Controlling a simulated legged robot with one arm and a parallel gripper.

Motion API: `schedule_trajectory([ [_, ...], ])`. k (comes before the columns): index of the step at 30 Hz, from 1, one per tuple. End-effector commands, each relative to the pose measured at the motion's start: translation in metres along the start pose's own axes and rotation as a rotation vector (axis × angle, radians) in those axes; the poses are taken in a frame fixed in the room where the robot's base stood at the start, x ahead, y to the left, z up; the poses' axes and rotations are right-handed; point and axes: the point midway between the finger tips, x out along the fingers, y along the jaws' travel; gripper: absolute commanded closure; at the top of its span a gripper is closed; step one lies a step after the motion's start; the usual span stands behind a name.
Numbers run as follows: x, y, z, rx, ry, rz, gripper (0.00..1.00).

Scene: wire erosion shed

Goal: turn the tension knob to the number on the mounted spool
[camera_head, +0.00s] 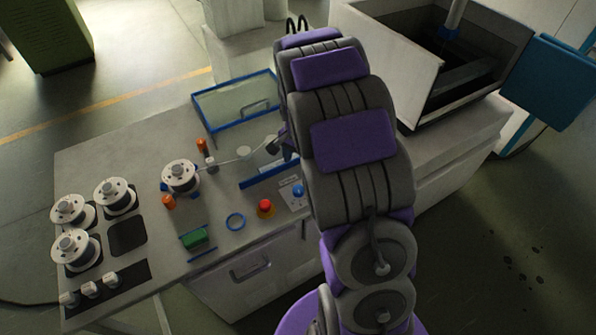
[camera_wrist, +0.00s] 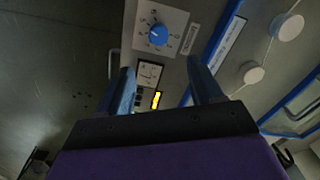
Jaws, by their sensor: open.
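The tension knob is a blue round knob (camera_wrist: 158,35) on a white dial plate with small numbers around it, near the top of the wrist view. It also shows in the head view (camera_head: 298,191), beside my arm. Its pointer setting is too small to read. My gripper (camera_wrist: 161,66) is open and empty, its two blue fingers apart and pointing toward the panel, with the knob beyond the fingertips. The mounted spool (camera_head: 180,177) is white with a grey hub, on the bench left of my arm. I cannot read a number on it. My arm hides part of the bench.
A square gauge (camera_wrist: 150,73) and a lit yellow display (camera_wrist: 156,100) lie near the knob. Several loose spools stand at the bench's left.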

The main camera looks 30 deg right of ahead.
Motion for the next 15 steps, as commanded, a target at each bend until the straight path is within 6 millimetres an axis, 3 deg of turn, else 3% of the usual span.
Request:
schedule_trajectory([
  [6,-0.032,-0.001,-0.001,0.000,0.001,0.000,0.35],
  [15,-0.042,-0.001,-0.001,0.000,0.000,0.000,0.35],
])
